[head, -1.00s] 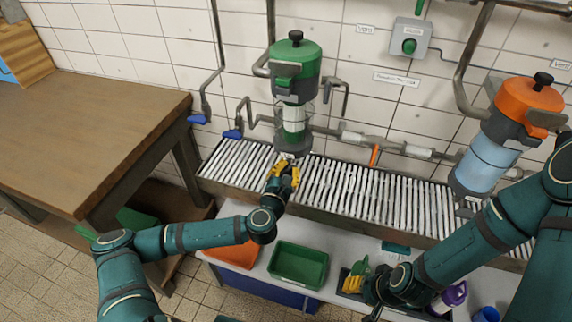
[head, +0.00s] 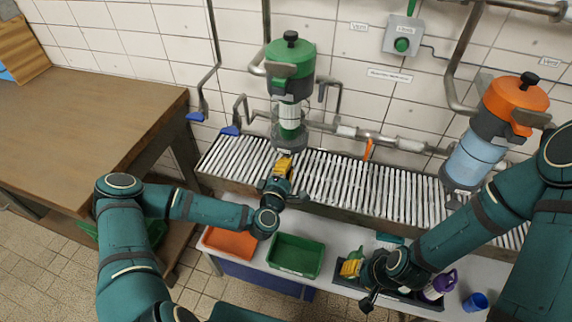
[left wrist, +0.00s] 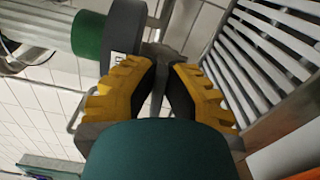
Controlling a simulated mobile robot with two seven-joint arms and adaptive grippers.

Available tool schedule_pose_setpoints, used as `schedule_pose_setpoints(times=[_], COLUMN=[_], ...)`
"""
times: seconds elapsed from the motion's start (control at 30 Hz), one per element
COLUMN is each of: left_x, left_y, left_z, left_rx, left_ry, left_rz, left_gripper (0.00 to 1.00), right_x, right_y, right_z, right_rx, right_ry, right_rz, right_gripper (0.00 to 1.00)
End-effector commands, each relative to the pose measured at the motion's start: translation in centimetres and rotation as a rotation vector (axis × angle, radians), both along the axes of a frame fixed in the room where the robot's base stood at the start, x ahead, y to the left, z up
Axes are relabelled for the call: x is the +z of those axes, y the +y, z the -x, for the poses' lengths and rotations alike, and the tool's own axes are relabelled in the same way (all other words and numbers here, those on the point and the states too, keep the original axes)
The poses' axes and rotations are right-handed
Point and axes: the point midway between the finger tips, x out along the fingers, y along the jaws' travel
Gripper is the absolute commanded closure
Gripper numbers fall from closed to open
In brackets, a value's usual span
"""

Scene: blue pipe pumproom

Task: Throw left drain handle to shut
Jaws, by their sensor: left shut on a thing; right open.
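The green-topped filter unit (head: 291,72) stands at the back left of the slatted drain grate (head: 330,180). Its lower end also shows in the left wrist view (left wrist: 88,36). My left gripper (head: 284,164) is just below and in front of this unit. In the left wrist view its yellow fingers (left wrist: 160,78) are closed on a thin dark grey handle (left wrist: 158,92). The fingers hide much of the handle, so its exact angle is unclear. My right gripper (head: 352,266) is low at the right above the bench, away from the unit, and its fingers are hard to make out.
An orange-topped unit (head: 508,105) stands at the right. An orange lever (head: 368,150) and blue levers (head: 231,130) sit on the wall pipes. Below the grate are an orange bin (head: 230,243), a green bin (head: 296,256) and a purple bottle (head: 440,285). A wooden table (head: 80,125) is at the left.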

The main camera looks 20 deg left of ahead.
Motion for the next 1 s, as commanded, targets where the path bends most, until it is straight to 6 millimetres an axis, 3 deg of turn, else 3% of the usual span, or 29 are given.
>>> schedule_pose_setpoints(times=[0.33, 0.87, 0.97, 1.0], left_x=[-0.06, -0.16, -0.17, -0.18], left_y=[0.01, 0.07, 0.06, 0.05], left_z=[-0.10, -0.10, -0.09, -0.08], left_rx=[0.001, 0.002, 0.002, 0.002], left_ry=[-0.008, -0.009, -0.009, -0.008], left_rz=[-0.145, -0.171, -0.171, -0.170], left_gripper=[1.00, 1.00, 0.64, 0.60], right_x=[0.35, 0.37, 0.37, 0.37], right_y=[-0.02, -0.02, -0.02, -0.02], right_z=[-0.13, -0.15, -0.15, -0.15], right_rx=[-0.002, -0.002, -0.002, -0.002], right_ry=[-0.002, -0.003, -0.003, -0.003], right_rz=[0.000, 0.000, 0.000, 0.000], right_gripper=[0.53, 0.53, 0.53, 0.53])
